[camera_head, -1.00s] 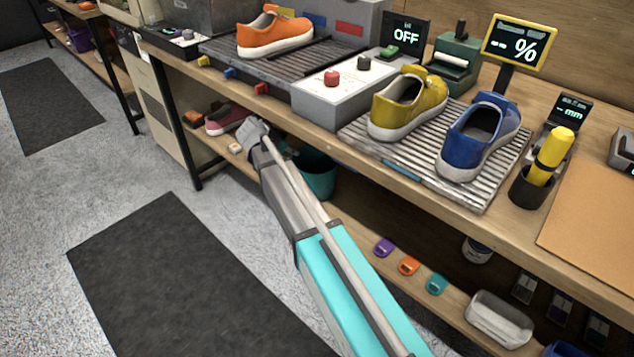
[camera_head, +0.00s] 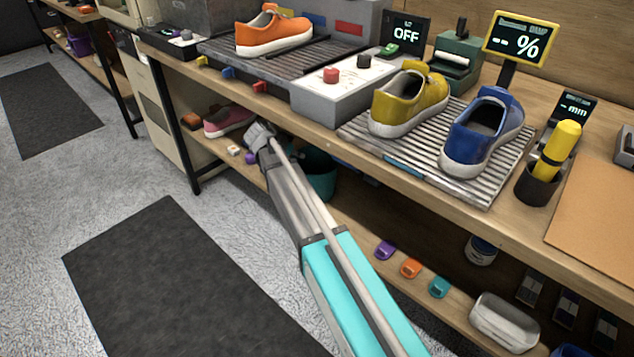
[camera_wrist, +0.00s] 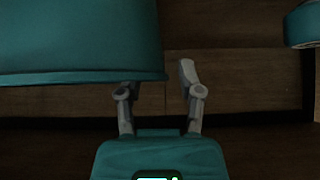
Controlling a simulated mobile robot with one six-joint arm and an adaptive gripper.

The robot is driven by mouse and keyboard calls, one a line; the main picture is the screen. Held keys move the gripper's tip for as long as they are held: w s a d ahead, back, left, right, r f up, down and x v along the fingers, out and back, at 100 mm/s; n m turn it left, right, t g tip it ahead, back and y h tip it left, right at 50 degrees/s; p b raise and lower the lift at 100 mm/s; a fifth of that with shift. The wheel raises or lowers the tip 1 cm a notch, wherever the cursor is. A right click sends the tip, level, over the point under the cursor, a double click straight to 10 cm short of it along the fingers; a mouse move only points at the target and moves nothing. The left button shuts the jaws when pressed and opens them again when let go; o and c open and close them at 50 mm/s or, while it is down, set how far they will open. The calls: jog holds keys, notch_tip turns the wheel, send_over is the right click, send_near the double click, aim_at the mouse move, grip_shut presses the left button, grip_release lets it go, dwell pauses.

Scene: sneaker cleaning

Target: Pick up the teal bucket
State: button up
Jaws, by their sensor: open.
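The teal bucket (camera_head: 321,178) stands on the lower shelf under the workbench, partly hidden behind my arm in the head view. In the wrist view the bucket (camera_wrist: 75,40) fills the upper left, with its edge close by the fingers. My gripper (camera_head: 258,137) is at the shelf's front, left of the bucket in the head view. In the wrist view my gripper (camera_wrist: 157,82) is open. The left finger's tip is hidden at the bucket's edge; the right finger's tip shows clear of it. I cannot tell whether either touches the bucket.
A pink shoe (camera_head: 229,121) and small items lie on the lower shelf (camera_head: 345,215) to the left. Purple, orange and teal small items lie to the right, with a pale tray (camera_head: 503,322). The bench top (camera_head: 420,184) overhangs the shelf. Another teal thing (camera_wrist: 303,25) shows at upper right.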

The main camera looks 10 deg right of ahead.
jog(key=shift+b+x, duration=0.65)
jog(key=shift+x, duration=0.75)
grip_shut()
jog(key=shift+r, duration=0.1)
